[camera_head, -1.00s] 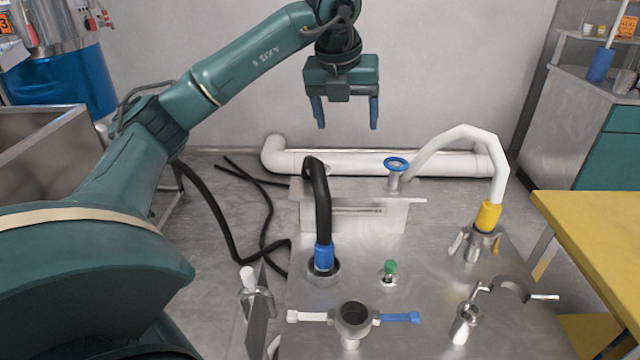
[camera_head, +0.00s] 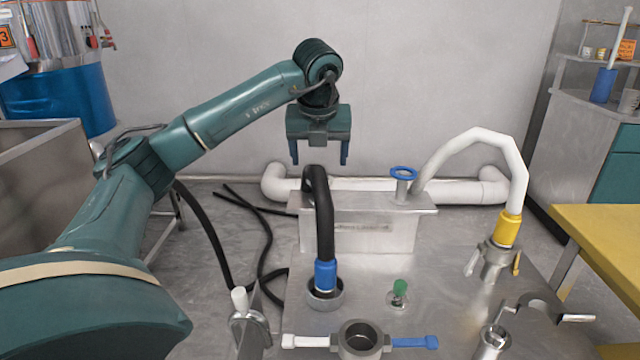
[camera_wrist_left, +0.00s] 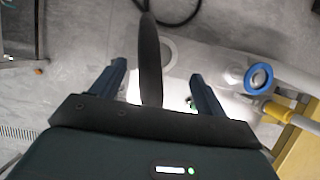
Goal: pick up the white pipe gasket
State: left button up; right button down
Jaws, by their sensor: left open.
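A blue ring (camera_head: 403,172) sits on top of a short metal stub on the machine, beside the far end of the white pipe (camera_head: 480,140). It also shows in the left wrist view (camera_wrist_left: 258,77). In the left wrist view the ring is right of the open fingers (camera_wrist_left: 158,72). My right gripper is not in view.
The black pipe rises near the gripper. The steel machine top (camera_head: 440,290) carries a green knob (camera_head: 400,287) and a ring clamp with white and blue handles (camera_head: 360,340). A thick white pipe (camera_head: 450,190) lies behind. A yellow table (camera_head: 600,225) stands at right.

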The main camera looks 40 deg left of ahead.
aim_at(320, 180)
pick_arm(q)
jog(key=b+x, duration=0.1)
jog(key=x, duration=0.3)
jog(key=shift+f, duration=0.1)
jog(key=shift+w+a+f, duration=0.1)
jog(key=shift+w+f, duration=0.05)
jog(key=shift+f, duration=0.25)
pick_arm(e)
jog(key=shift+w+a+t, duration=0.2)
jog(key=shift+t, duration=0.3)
pick_arm(q)
jog(key=shift+c, duration=0.4)
jog(key=c, duration=1)
jog(key=shift+o, duration=0.2)
jog(key=shift+r, duration=0.1)
